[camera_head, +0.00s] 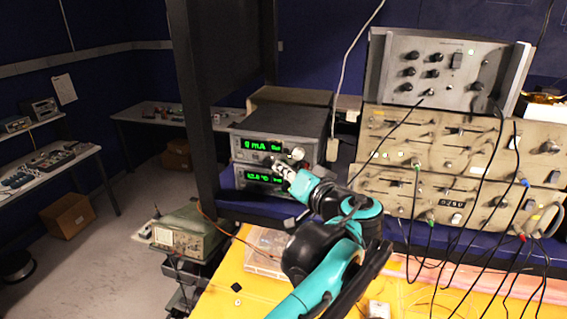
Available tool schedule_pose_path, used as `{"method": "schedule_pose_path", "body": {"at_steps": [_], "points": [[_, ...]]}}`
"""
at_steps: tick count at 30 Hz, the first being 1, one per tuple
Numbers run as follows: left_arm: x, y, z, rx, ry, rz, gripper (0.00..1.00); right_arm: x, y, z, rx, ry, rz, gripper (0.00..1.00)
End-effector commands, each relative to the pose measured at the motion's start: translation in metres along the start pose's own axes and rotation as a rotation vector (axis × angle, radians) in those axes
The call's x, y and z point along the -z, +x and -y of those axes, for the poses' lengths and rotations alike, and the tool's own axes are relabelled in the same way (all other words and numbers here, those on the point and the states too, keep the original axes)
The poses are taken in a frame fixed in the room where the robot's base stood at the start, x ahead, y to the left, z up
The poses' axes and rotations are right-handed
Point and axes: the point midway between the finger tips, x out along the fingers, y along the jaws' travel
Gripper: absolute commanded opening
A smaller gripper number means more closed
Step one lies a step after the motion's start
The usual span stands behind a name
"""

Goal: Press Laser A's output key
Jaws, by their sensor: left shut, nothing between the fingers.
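Two stacked grey instruments with green digits stand on the blue shelf behind the yellow work surface. The upper instrument (245,157) shows a mA reading that looks like 0 with "Out" or similar beside it. The lower instrument (243,184) shows a °C reading near 12. I cannot read any label that names Laser A, and its output key is too small to make out. My left gripper (283,168) is shut and empty, close in front of the right part of these front panels, and hides part of them. I cannot tell whether it touches a panel. My right gripper is out of view.
A dark upright post (197,100) stands just left of the stack. Beige racks (450,160) with knobs and hanging cables fill the right side. A clear plastic box (264,248) lies on the yellow surface (228,285). A grey-green instrument (185,235) stands lower left.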

Motion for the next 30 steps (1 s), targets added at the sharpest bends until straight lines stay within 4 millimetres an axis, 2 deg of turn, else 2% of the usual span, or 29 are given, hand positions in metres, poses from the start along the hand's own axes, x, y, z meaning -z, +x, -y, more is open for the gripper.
{"method": "schedule_pose_path", "body": {"at_steps": [17, 30], "points": [[-0.007, -0.010, 0.007, 0.000, 0.000, 0.000, 0.00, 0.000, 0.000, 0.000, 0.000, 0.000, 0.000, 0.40], [-0.028, -0.038, 0.028, -0.001, 0.000, 0.000, 0.00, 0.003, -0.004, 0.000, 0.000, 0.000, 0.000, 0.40]]}}
